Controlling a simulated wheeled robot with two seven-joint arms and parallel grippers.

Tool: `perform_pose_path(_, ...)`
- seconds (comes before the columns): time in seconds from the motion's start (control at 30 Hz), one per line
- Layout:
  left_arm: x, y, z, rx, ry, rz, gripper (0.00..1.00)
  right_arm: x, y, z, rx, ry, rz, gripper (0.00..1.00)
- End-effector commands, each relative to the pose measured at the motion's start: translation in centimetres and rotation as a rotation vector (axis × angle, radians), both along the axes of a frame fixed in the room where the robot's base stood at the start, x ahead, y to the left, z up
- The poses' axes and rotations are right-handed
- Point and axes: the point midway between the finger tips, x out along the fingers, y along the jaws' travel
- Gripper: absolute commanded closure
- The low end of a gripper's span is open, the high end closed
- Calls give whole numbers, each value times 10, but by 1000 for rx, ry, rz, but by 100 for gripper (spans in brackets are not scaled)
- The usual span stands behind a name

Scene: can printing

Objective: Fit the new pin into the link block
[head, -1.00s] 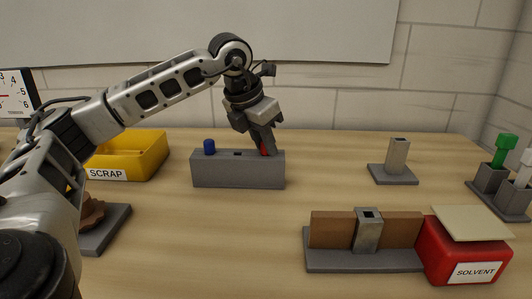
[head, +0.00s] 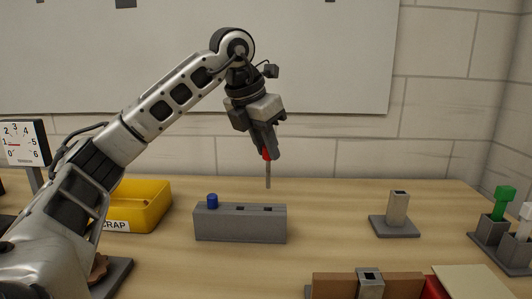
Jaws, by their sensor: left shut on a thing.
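My left gripper (head: 264,147) is shut on the red-headed pin (head: 268,174). Its grey shaft hangs down, roughly upright, clear above the right end of the grey pin rack (head: 240,228). A blue pin (head: 212,201) stands in the rack's left hole; the middle and right holes look empty. A grey metal block (head: 370,287) with a square hole in its top sits between two brown pieces at the bottom edge, cut off below. Another upright grey block (head: 397,208) with a top hole stands on a plate at the right. I cannot tell which is the link block. My right gripper is out of view.
A yellow scrap bin (head: 150,205) is behind my left arm. A dial gauge (head: 22,143) stands at far left. Green (head: 504,203) and white pins are in holders at far right. The red solvent box (head: 436,289) is partly cut off. The table between the rack and right block is clear.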

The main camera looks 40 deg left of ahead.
Motion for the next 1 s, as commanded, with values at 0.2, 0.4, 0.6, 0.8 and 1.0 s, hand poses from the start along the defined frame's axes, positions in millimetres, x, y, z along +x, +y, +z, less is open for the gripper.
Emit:
perform_pose_path(0.2, 0, 0, 13, 0, 0, 0, 100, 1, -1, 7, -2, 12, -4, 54)
perform_pose_path(0.4, 0, 0, 23, 0, 1, 0, 100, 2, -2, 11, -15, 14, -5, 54)
perform_pose_path(0.6, 0, 0, 33, 0, 1, 0, 100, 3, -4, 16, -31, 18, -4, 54)
perform_pose_path(0.8, 0, 0, 43, 0, 0, 0, 100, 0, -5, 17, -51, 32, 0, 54)
perform_pose_path(1.0, 0, 0, 53, 0, 0, 0, 100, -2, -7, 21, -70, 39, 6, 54)
